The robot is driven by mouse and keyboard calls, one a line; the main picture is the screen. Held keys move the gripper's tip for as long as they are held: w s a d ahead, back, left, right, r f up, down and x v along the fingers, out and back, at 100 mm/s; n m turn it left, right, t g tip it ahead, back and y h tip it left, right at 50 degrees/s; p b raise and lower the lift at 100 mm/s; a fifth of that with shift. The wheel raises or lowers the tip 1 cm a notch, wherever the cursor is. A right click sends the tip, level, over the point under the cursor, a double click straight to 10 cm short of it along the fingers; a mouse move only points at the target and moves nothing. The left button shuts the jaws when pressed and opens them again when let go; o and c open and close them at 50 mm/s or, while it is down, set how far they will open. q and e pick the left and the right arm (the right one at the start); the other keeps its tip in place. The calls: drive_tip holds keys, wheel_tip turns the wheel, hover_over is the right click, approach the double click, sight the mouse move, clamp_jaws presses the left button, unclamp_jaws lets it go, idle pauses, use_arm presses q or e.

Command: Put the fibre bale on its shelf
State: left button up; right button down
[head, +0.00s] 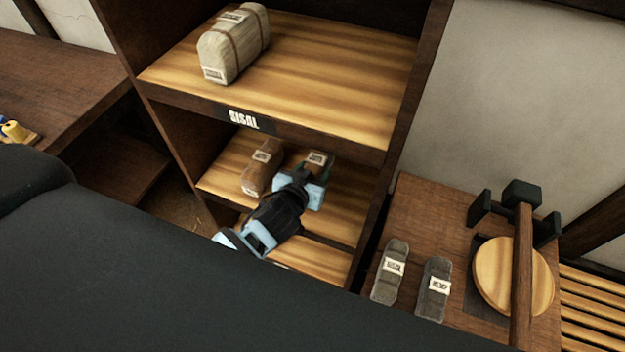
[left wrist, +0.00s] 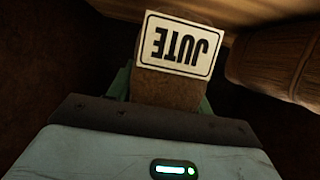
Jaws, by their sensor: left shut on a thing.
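My left gripper (head: 304,188) reaches into the middle compartment of the wooden shelf unit and is shut on a brown fibre bale (head: 318,158). In the left wrist view the held bale (left wrist: 172,88) carries a white label reading JUTE, upside down there. The gripper hides much of the bale in the head view. I cannot tell whether it touches the middle shelf board (head: 222,179). A second brown bale (head: 262,168) lies just left of it on the same board, also showing in the left wrist view (left wrist: 275,55). My right gripper is not in view.
The upper shelf (head: 330,70) has a SISAL sign (head: 244,120) on its edge and a pale bale (head: 234,44) at its left. Two grey-brown bales (head: 390,272) (head: 433,290) lie on a side table (head: 425,205) with a round wooden disc (head: 495,275). The right post flanks the compartment.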

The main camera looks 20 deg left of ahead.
use_arm(q)
drive_tip(key=shift+f+b, duration=0.45)
drive_tip(key=shift+f, duration=1.45)
drive_tip(key=shift+r, duration=0.1)
drive_tip(key=shift+f, duration=0.3)
drive_tip(key=o, duration=1.1)
drive_tip(key=shift+r, duration=0.1)
drive_tip(key=shift+o, duration=0.2)
drive_tip(key=shift+s+r, duration=0.15)
drive_tip(key=shift+r, duration=0.1)
drive_tip(key=v, duration=1.1)
drive_tip(key=shift+s+p, duration=0.3)
drive_tip(key=shift+p, duration=0.05)
